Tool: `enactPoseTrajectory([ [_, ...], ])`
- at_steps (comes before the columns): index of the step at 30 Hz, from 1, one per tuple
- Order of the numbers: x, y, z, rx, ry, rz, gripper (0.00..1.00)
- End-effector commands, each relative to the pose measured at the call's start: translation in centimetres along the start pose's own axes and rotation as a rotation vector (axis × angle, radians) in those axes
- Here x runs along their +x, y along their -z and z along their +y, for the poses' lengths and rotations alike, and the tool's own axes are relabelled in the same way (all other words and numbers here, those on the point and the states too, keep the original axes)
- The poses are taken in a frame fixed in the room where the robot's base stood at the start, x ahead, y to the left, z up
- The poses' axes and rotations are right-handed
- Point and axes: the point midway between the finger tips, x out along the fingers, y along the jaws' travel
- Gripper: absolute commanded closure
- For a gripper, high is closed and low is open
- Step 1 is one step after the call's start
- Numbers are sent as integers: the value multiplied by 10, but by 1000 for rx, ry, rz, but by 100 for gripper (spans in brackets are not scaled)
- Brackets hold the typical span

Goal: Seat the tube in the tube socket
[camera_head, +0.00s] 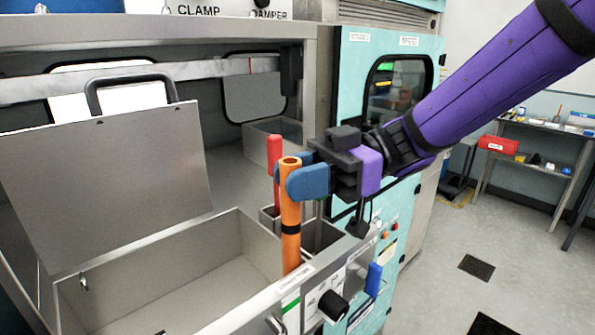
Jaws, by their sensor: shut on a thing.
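My gripper (297,182) has blue fingers and is shut on an orange tube (291,225). I cannot tell whether the lower end is inside a socket or in front of one; the tube socket cannot be made out clearly. A red-topped rod (274,155) stands just behind the tube.
The open grey basin (170,280) lies left of the tube, with its handled lid (135,165) raised behind. Small square compartments (322,238) are right of the tube. A black knob (333,306) and blue lever (373,279) stick out at the front.

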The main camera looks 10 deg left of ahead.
Motion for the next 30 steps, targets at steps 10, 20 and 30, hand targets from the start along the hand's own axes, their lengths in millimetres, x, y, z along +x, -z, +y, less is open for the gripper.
enactPoseTrajectory([
  [10, 0, -7, 0, 1, 0, 0, 100],
  [20, 1, -14, 0, 0, 0, 0, 69],
  [30, 1, -14, 0, 0, 0, 0, 44],
])
